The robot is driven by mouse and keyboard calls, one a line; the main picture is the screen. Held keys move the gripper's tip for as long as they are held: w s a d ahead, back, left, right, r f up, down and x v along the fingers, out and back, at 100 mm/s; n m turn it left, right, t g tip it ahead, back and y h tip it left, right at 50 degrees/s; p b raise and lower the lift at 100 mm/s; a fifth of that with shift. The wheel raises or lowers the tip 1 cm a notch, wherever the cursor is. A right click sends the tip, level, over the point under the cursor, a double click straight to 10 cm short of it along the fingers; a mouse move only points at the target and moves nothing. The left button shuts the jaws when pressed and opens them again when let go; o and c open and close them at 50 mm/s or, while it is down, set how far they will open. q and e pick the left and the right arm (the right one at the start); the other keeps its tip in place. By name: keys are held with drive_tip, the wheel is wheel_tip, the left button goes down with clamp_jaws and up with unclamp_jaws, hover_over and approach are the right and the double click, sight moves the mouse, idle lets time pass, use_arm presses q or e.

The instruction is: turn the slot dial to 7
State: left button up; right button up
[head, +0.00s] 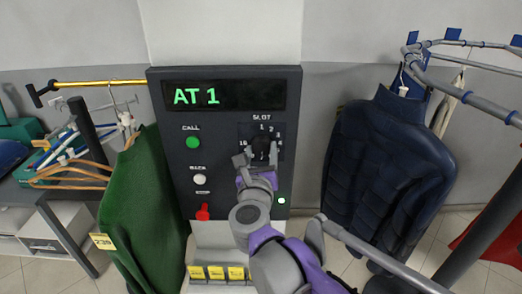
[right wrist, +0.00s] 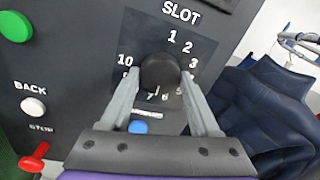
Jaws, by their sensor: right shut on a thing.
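The black slot dial (right wrist: 160,73) sits on a dark control panel, ringed by numbers under the word SLOT. A thin light mark shows at its lower edge, near the 7 and 6; I cannot tell exactly which number it meets. My right gripper (right wrist: 161,80) is shut on the dial, one finger on each side. In the head view the dial (head: 262,146) is partly hidden by my right gripper (head: 258,161). The display (head: 224,95) reads AT 1 in green. My left gripper is not in view.
The panel holds a green CALL button (head: 193,142), a white BACK button (head: 199,179) and a red STOP lever (head: 203,213). A blue button (right wrist: 138,127) lies below the dial. A green garment (head: 148,210) hangs left, a navy jacket (head: 385,170) right, close to my arm.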

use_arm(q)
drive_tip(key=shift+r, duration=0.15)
use_arm(e)
drive_tip(key=shift+m, duration=0.3)
drive_tip(key=o, duration=1.4)
drive_tip(key=shift+c, duration=0.2)
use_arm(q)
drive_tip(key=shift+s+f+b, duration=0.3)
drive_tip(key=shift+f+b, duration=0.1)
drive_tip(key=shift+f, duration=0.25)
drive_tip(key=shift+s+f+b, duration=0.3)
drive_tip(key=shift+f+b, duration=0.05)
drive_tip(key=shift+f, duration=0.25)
use_arm(e)
drive_tip(key=s, duration=1.1)
drive_tip(key=shift+a, duration=0.35)
drive_tip(key=shift+w, duration=0.1)
